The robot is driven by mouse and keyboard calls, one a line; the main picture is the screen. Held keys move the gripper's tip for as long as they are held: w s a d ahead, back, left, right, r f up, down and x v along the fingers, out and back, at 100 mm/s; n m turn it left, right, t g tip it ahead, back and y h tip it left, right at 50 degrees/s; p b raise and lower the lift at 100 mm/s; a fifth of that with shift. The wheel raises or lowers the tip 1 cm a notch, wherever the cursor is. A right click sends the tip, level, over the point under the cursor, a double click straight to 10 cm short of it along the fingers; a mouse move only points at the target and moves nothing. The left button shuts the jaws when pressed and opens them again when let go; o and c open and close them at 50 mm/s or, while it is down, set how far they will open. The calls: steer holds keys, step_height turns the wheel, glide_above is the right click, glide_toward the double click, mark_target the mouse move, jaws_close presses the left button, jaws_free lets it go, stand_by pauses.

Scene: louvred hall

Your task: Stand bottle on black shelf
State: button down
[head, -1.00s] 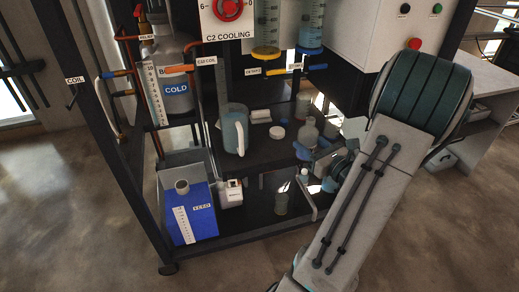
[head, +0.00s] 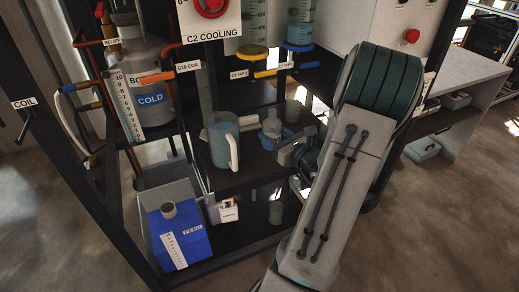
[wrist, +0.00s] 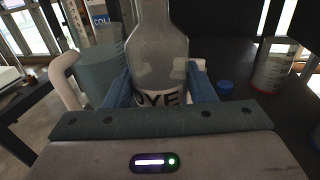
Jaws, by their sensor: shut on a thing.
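A clear grey bottle (head: 271,127) with a white label is upright between the blue fingers of my gripper (head: 284,143). The bottle is over the black shelf (head: 247,177), the middle level of the dark frame. Its base is hidden by the gripper, so I cannot tell whether it touches the shelf.
A blue-grey jug (head: 220,145) with a white handle stands close left of the bottle. Valved cylinders (head: 254,25) hang above. A blue FEED container (head: 180,235) sits below.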

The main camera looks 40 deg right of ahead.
steer(key=w+f, duration=0.2)
steer(key=w, duration=0.1)
steer(key=w+a+f+b, duration=0.1)
steer(key=w, duration=0.1)
steer(key=shift+f, duration=0.1)
steer(key=shift+w+f+b, duration=0.1)
steer(key=shift+f+b, duration=0.6)
steer(key=shift+f, duration=1.3)
steer(key=shift+f, duration=0.1)
steer(key=shift+f, duration=0.15)
steer(key=c, duration=0.6)
jaws_free()
